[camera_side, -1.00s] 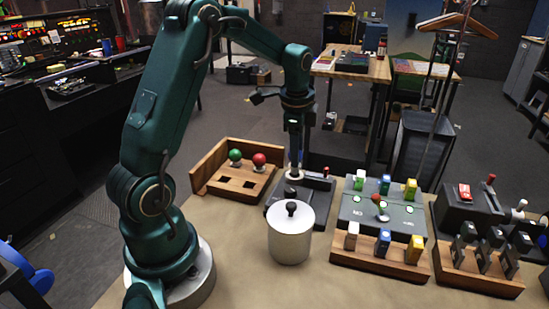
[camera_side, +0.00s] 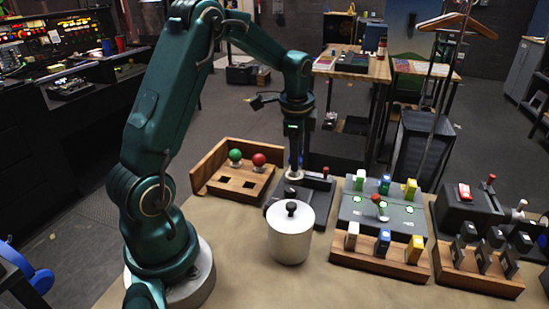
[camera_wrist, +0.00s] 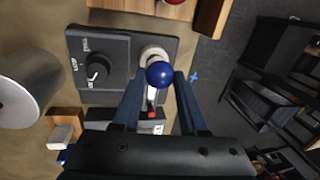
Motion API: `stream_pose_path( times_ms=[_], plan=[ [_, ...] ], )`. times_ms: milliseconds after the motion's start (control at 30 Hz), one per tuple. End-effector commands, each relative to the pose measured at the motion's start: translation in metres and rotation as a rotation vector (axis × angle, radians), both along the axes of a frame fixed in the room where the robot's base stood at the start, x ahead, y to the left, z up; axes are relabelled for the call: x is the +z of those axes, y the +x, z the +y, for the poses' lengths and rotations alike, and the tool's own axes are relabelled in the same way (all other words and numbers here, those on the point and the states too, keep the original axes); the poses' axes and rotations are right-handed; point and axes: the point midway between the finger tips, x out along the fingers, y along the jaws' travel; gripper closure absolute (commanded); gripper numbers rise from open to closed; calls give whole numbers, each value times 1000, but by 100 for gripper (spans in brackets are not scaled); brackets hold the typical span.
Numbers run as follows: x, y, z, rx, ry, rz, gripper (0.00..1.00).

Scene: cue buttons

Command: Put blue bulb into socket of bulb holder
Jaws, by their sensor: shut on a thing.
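The blue bulb (camera_wrist: 159,73) is between the two fingertips of my gripper (camera_wrist: 158,80) in the wrist view, and my gripper is shut on it. The bulb holder (camera_wrist: 128,47) is a dark grey box with a black knob, and its white round socket (camera_wrist: 152,53) shows partly behind the bulb. In the side view my gripper (camera_side: 296,162) points straight down at the socket end of the holder (camera_side: 317,188). The fingers mostly hide the bulb there. I cannot tell whether the bulb's base is inside the socket.
A white lidded canister (camera_side: 290,235) stands just in front of the holder. A wooden rack (camera_side: 236,184) with a green bulb (camera_side: 235,155) and a red bulb (camera_side: 258,160) is to the left. A grey button panel (camera_side: 352,210) and a switch box (camera_side: 465,208) are to the right.

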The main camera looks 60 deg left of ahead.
Motion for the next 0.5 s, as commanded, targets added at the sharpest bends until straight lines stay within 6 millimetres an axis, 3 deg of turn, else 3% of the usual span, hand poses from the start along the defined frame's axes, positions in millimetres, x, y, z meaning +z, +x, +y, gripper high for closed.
stream_pose_path(
  times_ms=[500],
  plan=[
    [-4, 0, 0, 0, -1, 2, 100]
  ],
)
